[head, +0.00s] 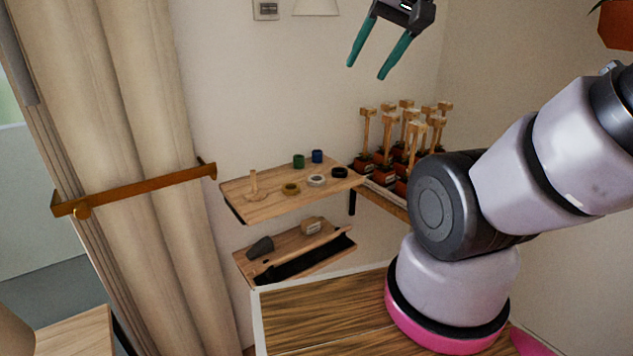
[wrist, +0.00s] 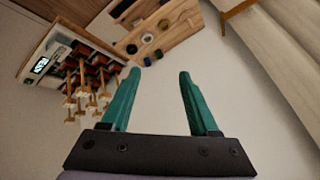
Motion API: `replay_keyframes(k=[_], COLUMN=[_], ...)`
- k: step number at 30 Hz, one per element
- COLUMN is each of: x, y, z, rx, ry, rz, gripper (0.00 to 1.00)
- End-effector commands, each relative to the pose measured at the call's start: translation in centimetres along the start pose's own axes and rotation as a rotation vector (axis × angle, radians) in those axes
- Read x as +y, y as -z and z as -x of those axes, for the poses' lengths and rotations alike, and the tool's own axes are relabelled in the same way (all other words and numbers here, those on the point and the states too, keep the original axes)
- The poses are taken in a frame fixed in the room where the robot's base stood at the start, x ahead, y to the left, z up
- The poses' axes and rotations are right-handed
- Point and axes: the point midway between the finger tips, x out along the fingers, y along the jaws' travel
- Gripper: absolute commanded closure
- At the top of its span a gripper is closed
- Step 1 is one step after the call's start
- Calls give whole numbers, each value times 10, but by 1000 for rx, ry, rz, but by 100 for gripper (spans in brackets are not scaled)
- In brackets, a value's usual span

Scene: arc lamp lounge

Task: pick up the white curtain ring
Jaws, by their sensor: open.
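The white curtain ring (head: 316,181) lies flat on a small wooden wall shelf (head: 238,203), between a brass-coloured ring (head: 291,189) and a black ring (head: 340,172). It also shows in the wrist view (wrist: 147,38), beyond my fingertips. My gripper (head: 366,70) has two teal fingers. It is open and empty, high above the shelf and apart from everything. Its spread fingers also show in the wrist view (wrist: 160,72).
A green cup-like piece (head: 299,161) and a blue one (head: 317,156) stand behind the rings. A wooden peg (head: 254,184) stands at left. Several wooden-handled stamps (head: 367,130) crowd the right. A lower shelf (head: 283,241) and curtain (head: 150,100) are nearby.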

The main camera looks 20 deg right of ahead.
Motion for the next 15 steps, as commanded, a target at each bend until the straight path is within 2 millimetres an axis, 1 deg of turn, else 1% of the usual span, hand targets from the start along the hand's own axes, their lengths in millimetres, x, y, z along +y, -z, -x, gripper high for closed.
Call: replay_keyframes(k=[9,10,11,12,15], x=[0,0,0,0,0], y=[0,0,0,0,0], z=[0,0,0,-1,-9], rx=[0,0,0,-5,-49], ry=[0,0,0,0,-1], rz=[0,0,0,-3,-31], gripper=[39,35,24,22,22])
